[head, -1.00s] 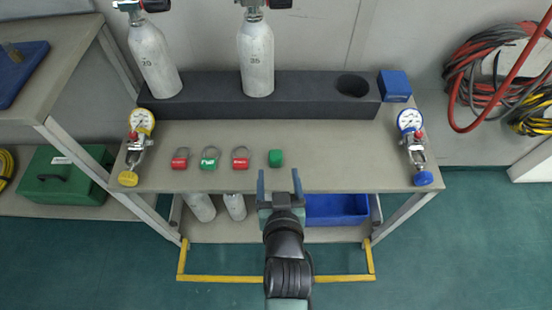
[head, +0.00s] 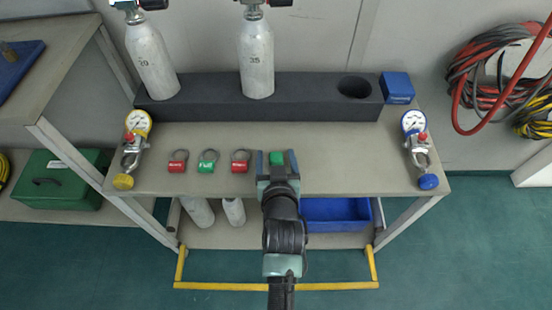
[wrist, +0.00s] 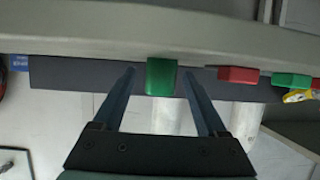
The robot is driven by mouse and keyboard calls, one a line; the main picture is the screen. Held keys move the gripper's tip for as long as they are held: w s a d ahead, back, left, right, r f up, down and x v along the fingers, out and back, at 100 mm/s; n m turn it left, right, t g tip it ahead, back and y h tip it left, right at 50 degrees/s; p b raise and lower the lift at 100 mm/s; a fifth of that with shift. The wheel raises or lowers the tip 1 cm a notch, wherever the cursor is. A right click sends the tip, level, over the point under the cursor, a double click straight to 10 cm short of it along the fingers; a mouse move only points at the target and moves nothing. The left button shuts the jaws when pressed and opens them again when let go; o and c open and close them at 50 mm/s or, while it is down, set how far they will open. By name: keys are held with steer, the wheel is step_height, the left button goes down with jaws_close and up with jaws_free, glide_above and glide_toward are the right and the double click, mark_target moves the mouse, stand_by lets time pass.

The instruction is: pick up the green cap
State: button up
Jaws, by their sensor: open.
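The green cap (head: 277,158) stands on the bench top near its front edge, to the right of a row of tagged rings. My gripper (head: 275,154) is open and reaches in from the front, with one finger on each side of the cap in the head view. In the wrist view the green cap (wrist: 161,77) shows between the two fingertips (wrist: 159,74), with a gap on both sides. I cannot tell exactly how deep the cap sits between the fingers. Nothing is held.
Red, green and red tagged rings (head: 208,161) lie left of the cap. Gauges stand left (head: 137,122) and right (head: 414,122). A dark block (head: 310,97) holds two cylinders behind, with one empty hole. The bench right of the cap is clear.

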mark_target(276, 157)
jaws_close()
step_height(276, 157, up, 10)
steer(key=p, duration=0.3)
stand_by(0.4)
